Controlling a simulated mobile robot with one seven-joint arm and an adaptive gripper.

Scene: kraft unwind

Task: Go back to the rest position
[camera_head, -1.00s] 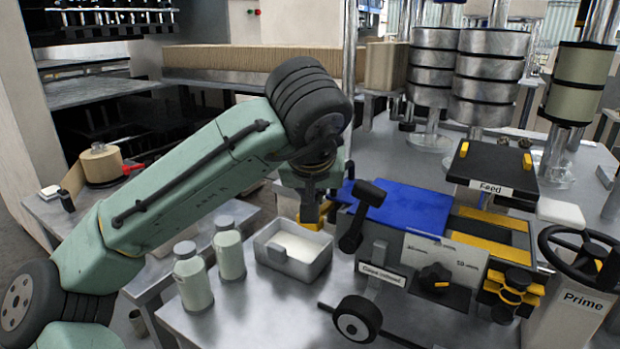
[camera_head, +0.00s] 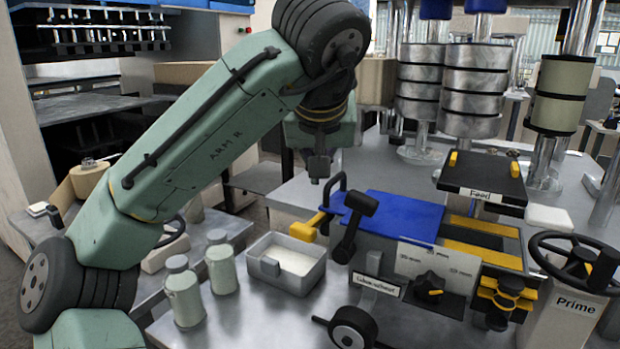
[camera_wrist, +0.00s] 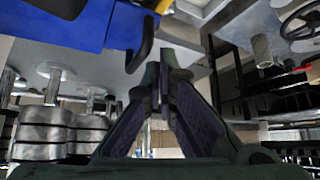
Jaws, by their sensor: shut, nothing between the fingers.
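My gripper (camera_head: 319,166) is shut and empty. It hangs in the air above and behind the metal tray, left of the blue-covered machine, in the head view. My green arm rises from the lower left and bends down at the wrist. In the wrist view my gripper (camera_wrist: 165,75) shows its two fingers meeting at the tips, with nothing between them. The blue cover (camera_wrist: 80,22) of the machine shows at the upper left there.
The blue-topped machine (camera_head: 395,215) has a black handle and a yellow lever (camera_head: 303,230) near my gripper. A grey tray (camera_head: 310,277) with white contents and two bottles (camera_head: 183,292) stand on the bench. Metal roll stacks (camera_head: 472,90) stand behind. The air around my gripper looks clear.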

